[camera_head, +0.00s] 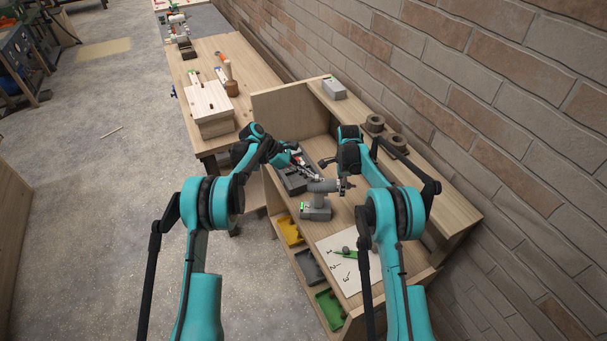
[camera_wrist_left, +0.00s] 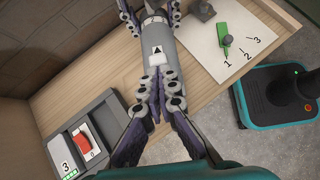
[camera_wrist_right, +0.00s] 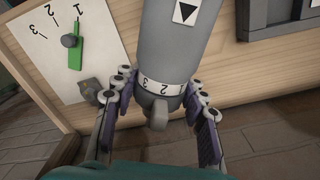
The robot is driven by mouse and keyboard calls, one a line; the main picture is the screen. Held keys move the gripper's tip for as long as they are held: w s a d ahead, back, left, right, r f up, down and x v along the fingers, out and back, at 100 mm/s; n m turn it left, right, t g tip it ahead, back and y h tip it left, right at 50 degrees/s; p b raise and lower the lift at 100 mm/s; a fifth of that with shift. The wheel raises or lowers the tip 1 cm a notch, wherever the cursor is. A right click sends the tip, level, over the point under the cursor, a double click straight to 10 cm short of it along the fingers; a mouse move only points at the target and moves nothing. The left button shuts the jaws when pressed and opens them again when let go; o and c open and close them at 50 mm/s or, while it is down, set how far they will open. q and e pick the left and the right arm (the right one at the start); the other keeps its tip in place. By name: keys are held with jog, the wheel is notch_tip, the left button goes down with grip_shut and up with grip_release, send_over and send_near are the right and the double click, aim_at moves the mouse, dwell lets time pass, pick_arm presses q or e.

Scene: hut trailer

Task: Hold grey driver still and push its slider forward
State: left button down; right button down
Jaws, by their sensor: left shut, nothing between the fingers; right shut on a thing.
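The grey driver (camera_head: 324,187) stands on the bench on its base (camera_head: 315,211), body roughly level. My right gripper (camera_wrist_right: 158,84) is shut around its front end, by the white ring with numbers (camera_wrist_right: 163,88). A white label with a black triangle (camera_wrist_left: 158,54) is on top of the driver; the triangle points toward my right gripper in the left wrist view. My left gripper (camera_wrist_left: 156,82) is shut and empty, its fingertips at the driver's top just behind the label. I cannot tell whether they touch. The slider is not clearly visible there.
A paper (camera_head: 347,266) marked 1, 2, 3 with a green piece (camera_wrist_left: 224,38) lies beside the driver. A grey case (camera_wrist_left: 62,157) with a red switch (camera_wrist_left: 83,141) is on the other side. Yellow (camera_head: 289,231) and green (camera_head: 329,307) trays sit below the bench edge.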

pick_arm(q)
jog(key=shift+d, duration=0.8)
jog(key=a+f+v, duration=0.2)
jog(key=v, duration=1.1)
jog(key=shift+w+a+f, duration=0.1)
pick_arm(e)
jog(key=c, duration=0.8)
grip_release()
jog(key=shift+o, duration=0.2)
jog(key=shift+r, duration=0.1)
